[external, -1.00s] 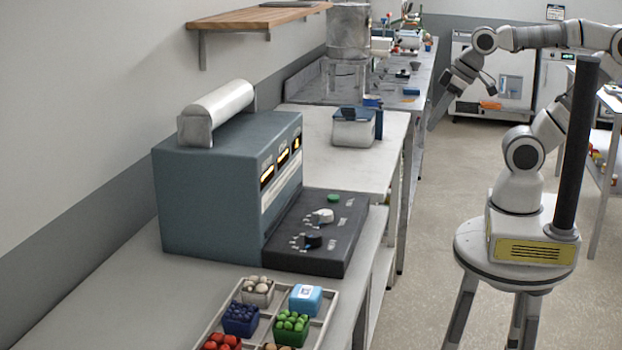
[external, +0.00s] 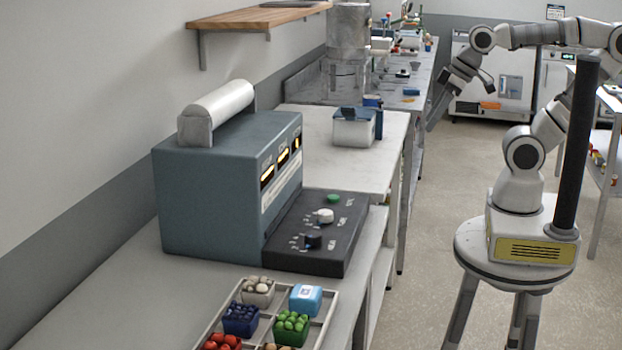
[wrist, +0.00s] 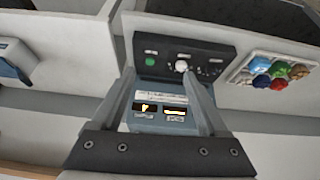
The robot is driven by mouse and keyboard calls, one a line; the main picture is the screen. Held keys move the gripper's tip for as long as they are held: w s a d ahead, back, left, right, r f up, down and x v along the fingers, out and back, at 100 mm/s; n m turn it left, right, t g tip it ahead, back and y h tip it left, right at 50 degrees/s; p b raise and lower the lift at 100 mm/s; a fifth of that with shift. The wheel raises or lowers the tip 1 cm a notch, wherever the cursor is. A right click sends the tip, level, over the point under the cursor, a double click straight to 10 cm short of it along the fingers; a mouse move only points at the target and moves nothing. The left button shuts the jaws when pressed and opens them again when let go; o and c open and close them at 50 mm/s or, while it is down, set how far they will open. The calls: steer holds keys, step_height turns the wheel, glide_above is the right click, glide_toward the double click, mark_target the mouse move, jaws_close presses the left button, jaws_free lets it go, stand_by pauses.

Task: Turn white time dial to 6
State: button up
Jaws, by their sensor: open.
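The white time dial (external: 325,215) stands on the dark sloped control panel (external: 300,255) of a blue-grey machine (external: 205,200). A black dial (external: 312,241) sits nearer the camera on the same panel, and a green button (external: 334,198) sits farther back. In the wrist view the white dial (wrist: 181,66) shows beyond the fingers, with the green button (wrist: 150,61) to its left. The number it points to is too small to read. My gripper (external: 462,100) is open and empty, held in the air well apart from the panel; its fingers also show in the wrist view (wrist: 165,85).
A tray (external: 327,318) with small tubs of coloured items lies on the counter in front of the panel. A white box with a blue top (external: 353,127) stands on the counter behind. A wooden shelf (external: 258,18) is on the wall. Air between my gripper and the panel looks clear.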

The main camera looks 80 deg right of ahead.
steer(key=w+a+r+n+g+p, duration=0.2)
steer(key=w+r+n, duration=0.1)
steer(key=w+n, duration=0.35)
steer(key=n+g+p, duration=0.4)
steer(key=n, duration=1.2)
glide_above(325, 212)
step_height(325, 212, down, 8)
steer(key=shift+m, duration=0.25)
step_height(325, 212, down, 18)
steer(key=shift+d+r, duration=0.1)
steer(key=shift+r, duration=0.15)
steer(key=shift+c, duration=0.2)
jaws_close()
